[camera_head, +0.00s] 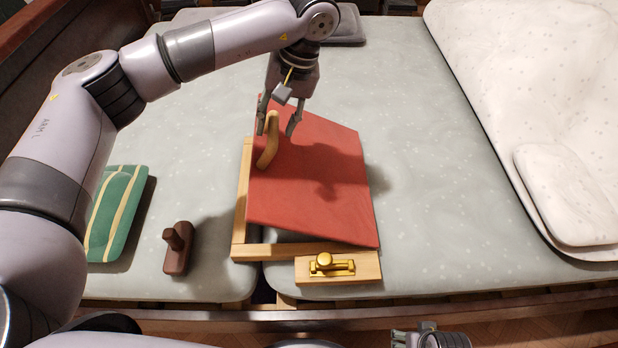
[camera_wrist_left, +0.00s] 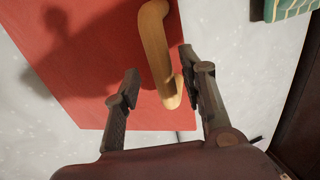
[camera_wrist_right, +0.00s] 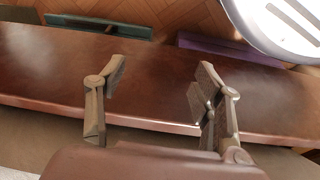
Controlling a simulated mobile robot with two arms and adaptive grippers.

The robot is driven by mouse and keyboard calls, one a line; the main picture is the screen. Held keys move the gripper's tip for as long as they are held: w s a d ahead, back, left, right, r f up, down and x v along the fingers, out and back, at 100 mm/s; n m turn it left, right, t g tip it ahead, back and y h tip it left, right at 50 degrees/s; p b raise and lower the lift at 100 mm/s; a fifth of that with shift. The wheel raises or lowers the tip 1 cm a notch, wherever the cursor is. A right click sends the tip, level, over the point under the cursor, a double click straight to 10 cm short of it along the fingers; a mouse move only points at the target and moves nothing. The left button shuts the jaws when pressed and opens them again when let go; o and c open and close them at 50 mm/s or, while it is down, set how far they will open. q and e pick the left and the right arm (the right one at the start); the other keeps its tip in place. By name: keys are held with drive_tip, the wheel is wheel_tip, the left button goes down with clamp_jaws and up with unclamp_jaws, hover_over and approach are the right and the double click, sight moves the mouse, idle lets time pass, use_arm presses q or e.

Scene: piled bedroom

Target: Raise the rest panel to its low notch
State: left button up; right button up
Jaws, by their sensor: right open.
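The red rest panel (camera_head: 320,190) lies over a pale wooden frame (camera_head: 242,215) on the bed, slightly askew, with a dark gap under its front edge. A curved wooden handle (camera_head: 267,150) stands on its left part. My left gripper (camera_head: 279,122) is open above the panel's far left part, at the handle. In the left wrist view the handle (camera_wrist_left: 155,45) lies near the right finger, and the left finger is well apart from it. My right gripper (camera_head: 428,338) is open and empty at the bottom edge; its fingers (camera_wrist_right: 155,90) are over the dark wooden bed rail.
A brass latch (camera_head: 332,266) sits on a wooden block at the frame's front. A brown knobbed block (camera_head: 177,250) and a green striped cushion (camera_head: 118,213) lie to the left. White bedding with a pillow (camera_head: 568,190) fills the right. Bare mattress lies right of the panel.

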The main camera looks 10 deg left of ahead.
use_arm(q)
drive_tip(key=shift+r, duration=0.15)
use_arm(e)
drive_tip(key=shift+r, duration=0.1)
use_arm(q)
drive_tip(key=shift+r+p, duration=0.25)
drive_tip(key=shift+p, duration=0.1)
drive_tip(key=shift+w+d+r+p, duration=0.1)
drive_tip(key=shift+d+r+p, duration=0.15)
drive_tip(key=shift+r+p, duration=0.35)
drive_tip(key=shift+p+v, duration=0.6)
drive_tip(key=shift+v, duration=0.4)
drive_tip(key=shift+p+v, duration=1)
drive_tip(key=shift+v, duration=0.4)
use_arm(e)
drive_tip(key=s+f, duration=0.5)
drive_tip(key=f, duration=0.2)
drive_tip(key=s+d+f+g, duration=0.1)
drive_tip(key=s+f, duration=0.4)
drive_tip(key=f, duration=0.2)
drive_tip(key=shift+d+f, duration=0.2)
drive_tip(key=shift+d, duration=0.05)
drive_tip(key=shift+w+a, duration=0.15)
